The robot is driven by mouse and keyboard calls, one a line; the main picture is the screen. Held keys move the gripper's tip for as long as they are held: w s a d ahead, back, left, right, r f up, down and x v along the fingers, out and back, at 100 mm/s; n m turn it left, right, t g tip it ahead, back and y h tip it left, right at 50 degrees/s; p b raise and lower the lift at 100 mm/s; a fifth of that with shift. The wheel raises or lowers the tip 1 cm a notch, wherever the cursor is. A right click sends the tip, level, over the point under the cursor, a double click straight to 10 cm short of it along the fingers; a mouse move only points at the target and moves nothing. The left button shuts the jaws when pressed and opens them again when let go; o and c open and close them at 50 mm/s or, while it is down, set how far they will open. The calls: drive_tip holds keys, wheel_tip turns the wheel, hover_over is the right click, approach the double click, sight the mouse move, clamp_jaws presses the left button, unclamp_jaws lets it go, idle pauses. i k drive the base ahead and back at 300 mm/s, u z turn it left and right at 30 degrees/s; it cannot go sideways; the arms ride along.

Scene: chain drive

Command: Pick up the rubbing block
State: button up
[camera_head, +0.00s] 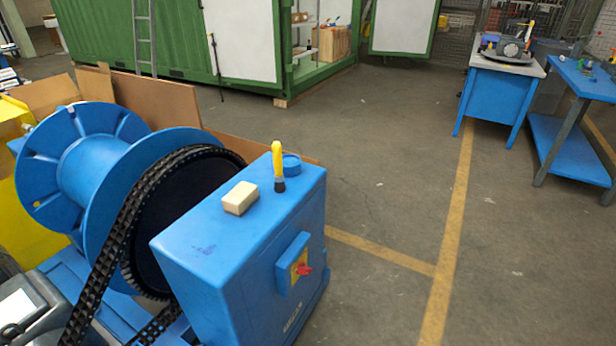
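The rubbing block (240,198) appears to be the pale cream rectangular block lying flat on top of the blue machine housing (222,239). It sits near the middle of that top face, to the left of a yellow-handled tool (278,162) that stands upright with its dark end down. A gap shows between the block and the tool. Nothing covers the block. My gripper is not in view.
A black chain (110,250) runs around a large dark sprocket left of the housing, beside a blue drum (90,170). A round blue cap (291,166) is behind the yellow tool. Blue tables (500,95) stand far right. Open floor (400,180) lies right of the housing.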

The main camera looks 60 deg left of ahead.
sight(239, 201)
drive_tip(key=z, duration=0.15)
drive_tip(key=i, duration=0.95)
drive_tip(key=u, duration=3.35)
drive_tip(key=i, duration=1.1)
drive_tip(key=z, duration=0.1)
drive_tip(key=k, duration=0.75)
drive_tip(key=u, duration=0.05)
